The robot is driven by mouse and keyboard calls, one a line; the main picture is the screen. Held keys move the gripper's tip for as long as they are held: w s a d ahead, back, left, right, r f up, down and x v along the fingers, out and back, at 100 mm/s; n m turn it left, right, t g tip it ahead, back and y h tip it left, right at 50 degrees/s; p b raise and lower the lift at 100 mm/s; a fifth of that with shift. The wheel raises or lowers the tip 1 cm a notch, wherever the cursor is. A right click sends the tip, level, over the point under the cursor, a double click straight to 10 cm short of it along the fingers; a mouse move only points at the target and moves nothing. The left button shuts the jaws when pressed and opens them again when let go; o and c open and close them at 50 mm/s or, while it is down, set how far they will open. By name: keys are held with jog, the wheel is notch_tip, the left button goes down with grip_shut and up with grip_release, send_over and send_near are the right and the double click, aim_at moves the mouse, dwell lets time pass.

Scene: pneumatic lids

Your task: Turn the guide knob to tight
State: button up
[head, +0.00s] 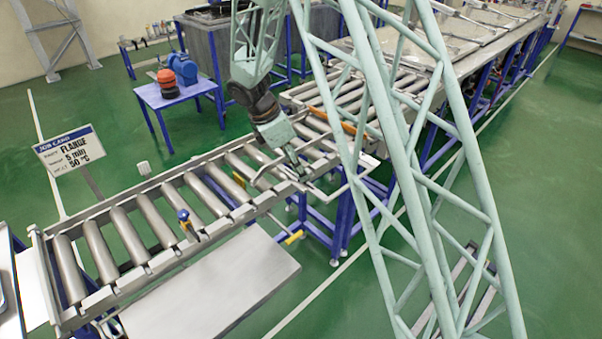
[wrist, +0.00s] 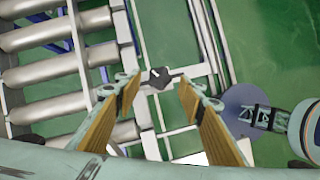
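A dark lobed knob (wrist: 160,77) with a light mark on top sits on a flat grey bar in the wrist view. It lies between and just beyond the tips of my gripper (wrist: 157,92). The gripper is open, with a tan-padded finger on each side of the knob and visible gaps. I see no contact. In the head view my gripper (head: 297,168) is over the right part of the near roller conveyor (head: 105,292), by its guide rails. The knob cannot be made out there. Its tight or loose setting cannot be read.
A blue-topped fitting (head: 184,217) and a yellow handle (head: 294,237) are at the conveyor's front side. A job card (head: 71,150) stands behind it. A blue table (head: 172,93) holds a red and a blue part. A lattice frame crosses the right of the head view.

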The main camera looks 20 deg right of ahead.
jog(key=shift+x, duration=1.35)
jog(key=shift+c, duration=0.7)
jog(key=c, duration=0.7)
